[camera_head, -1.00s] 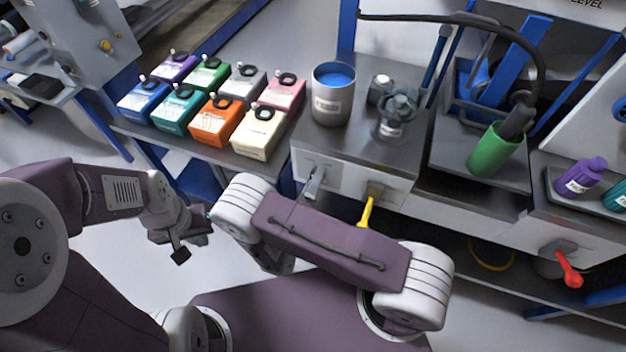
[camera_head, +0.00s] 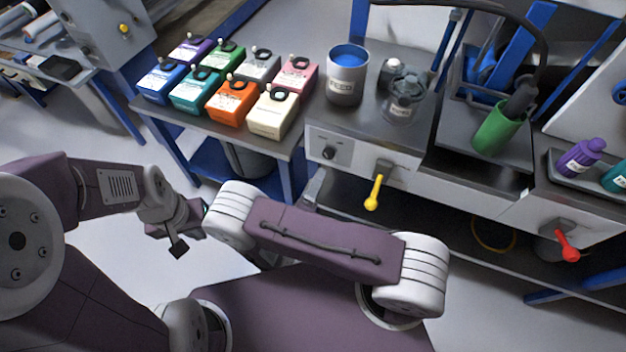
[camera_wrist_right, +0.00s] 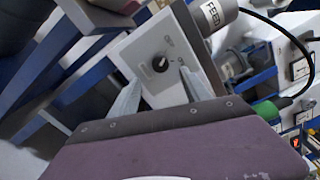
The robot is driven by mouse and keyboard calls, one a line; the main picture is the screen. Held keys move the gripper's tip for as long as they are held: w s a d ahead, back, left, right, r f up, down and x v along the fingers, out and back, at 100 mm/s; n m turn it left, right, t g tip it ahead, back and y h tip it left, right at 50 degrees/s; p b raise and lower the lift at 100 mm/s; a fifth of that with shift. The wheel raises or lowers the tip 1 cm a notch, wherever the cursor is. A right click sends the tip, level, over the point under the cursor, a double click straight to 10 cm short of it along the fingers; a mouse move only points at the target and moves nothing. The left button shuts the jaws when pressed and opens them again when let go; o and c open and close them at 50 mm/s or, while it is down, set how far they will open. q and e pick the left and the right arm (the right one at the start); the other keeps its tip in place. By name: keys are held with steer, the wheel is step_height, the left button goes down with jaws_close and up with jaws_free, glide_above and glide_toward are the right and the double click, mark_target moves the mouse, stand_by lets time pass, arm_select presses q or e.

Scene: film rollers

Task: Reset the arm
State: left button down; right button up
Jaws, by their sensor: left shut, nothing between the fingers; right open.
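My left arm comes in from the left in the head view, and its small dark gripper (camera_head: 178,247) is shut and empty, over open floor. My right arm's purple link with a black handle lies across the lower middle of the head view and hides the right gripper there. In the right wrist view the two pale fingers of my right gripper (camera_wrist_right: 157,92) are spread apart with nothing held. Beyond and between them is a white panel with a black knob (camera_wrist_right: 160,63). The knob (camera_head: 328,152) also shows uncovered in the head view.
Several coloured boxes (camera_head: 232,102) stand on the left bench. A grey can with blue contents (camera_head: 346,85) and a glass-like vessel (camera_head: 404,98) stand on the counter. A yellow lever (camera_head: 375,190) and a red lever (camera_head: 566,245) stick out of its front. A green cup (camera_head: 494,132) stands right.

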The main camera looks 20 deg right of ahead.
stand_by(0.3)
steer(key=s+d+r+m+g+h, duration=0.2)
steer(key=s+d+r+m+g, duration=0.2)
steer(key=s+d+m+g, duration=0.85)
steer(key=s+a+m+g+y, duration=0.25)
steer(key=m+g+y, duration=0.35)
steer(key=m, duration=1)
steer(key=w+a+r+m+t+y, duration=0.4)
steer(key=m+y, duration=0.3)
steer(key=m, duration=0.7)
step_height(320, 180, up, 14)
steer(key=t+p, duration=0.1)
steer(key=p, duration=1.2)
steer(key=shift+w+a+f+p, duration=0.15)
steer(key=shift+w+f+p, duration=0.1)
steer(key=shift+p, duration=0.15)
